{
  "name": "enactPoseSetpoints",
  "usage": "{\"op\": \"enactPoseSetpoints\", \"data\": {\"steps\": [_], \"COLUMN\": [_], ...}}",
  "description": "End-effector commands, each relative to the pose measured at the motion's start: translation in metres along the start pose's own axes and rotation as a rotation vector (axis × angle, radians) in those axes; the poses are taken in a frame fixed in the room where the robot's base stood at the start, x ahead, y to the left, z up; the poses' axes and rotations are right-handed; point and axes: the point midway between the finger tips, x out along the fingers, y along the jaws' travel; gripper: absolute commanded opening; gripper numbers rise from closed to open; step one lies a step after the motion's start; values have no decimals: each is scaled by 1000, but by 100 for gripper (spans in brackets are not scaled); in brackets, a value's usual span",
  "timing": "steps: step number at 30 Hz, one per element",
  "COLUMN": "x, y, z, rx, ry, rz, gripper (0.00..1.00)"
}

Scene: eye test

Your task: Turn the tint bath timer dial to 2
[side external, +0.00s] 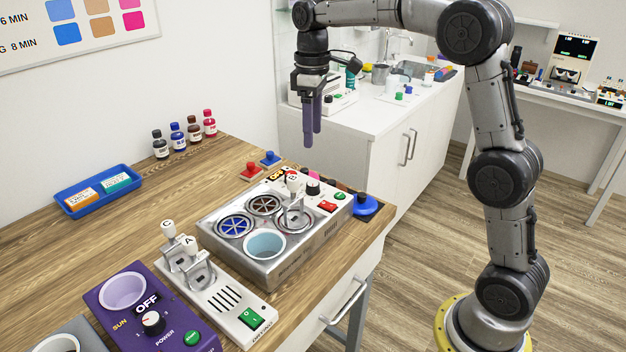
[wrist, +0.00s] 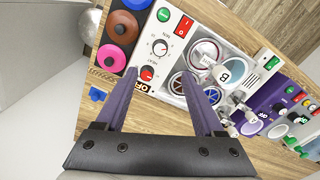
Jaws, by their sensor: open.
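The tint bath unit (side external: 292,262) is a steel box with round wells and a white control strip at its far right side. In the wrist view its strip (wrist: 141,51) carries a black-pointer dial with a printed scale (wrist: 160,47) and a red dial (wrist: 148,73). In the side view a dark knob (side external: 313,187) shows on the strip. My gripper (side external: 312,139) is open and empty, pointing down above the unit's far side, touching nothing. Its purple fingers (wrist: 159,75) frame the dials in the wrist view.
A lever marked B (wrist: 226,73) stands on the unit. A red switch (side external: 327,206) and a blue round-based piece (side external: 365,206) are close to the dials. Levers A and C (side external: 188,244) and a purple unit (side external: 180,333) stand nearer left. Air around my gripper is free.

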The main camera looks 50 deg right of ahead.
Motion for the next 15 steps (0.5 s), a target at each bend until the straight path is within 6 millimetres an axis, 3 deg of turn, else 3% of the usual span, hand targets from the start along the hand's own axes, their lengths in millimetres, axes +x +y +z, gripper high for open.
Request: {"op": "enactPoseSetpoints", "data": {"steps": [5, 15], "x": [23, 90], "y": [0, 0], "z": [1, 1], "rx": [2, 1], "ry": [-3, -3], "rz": [-2, -2], "gripper": [70, 70]}}
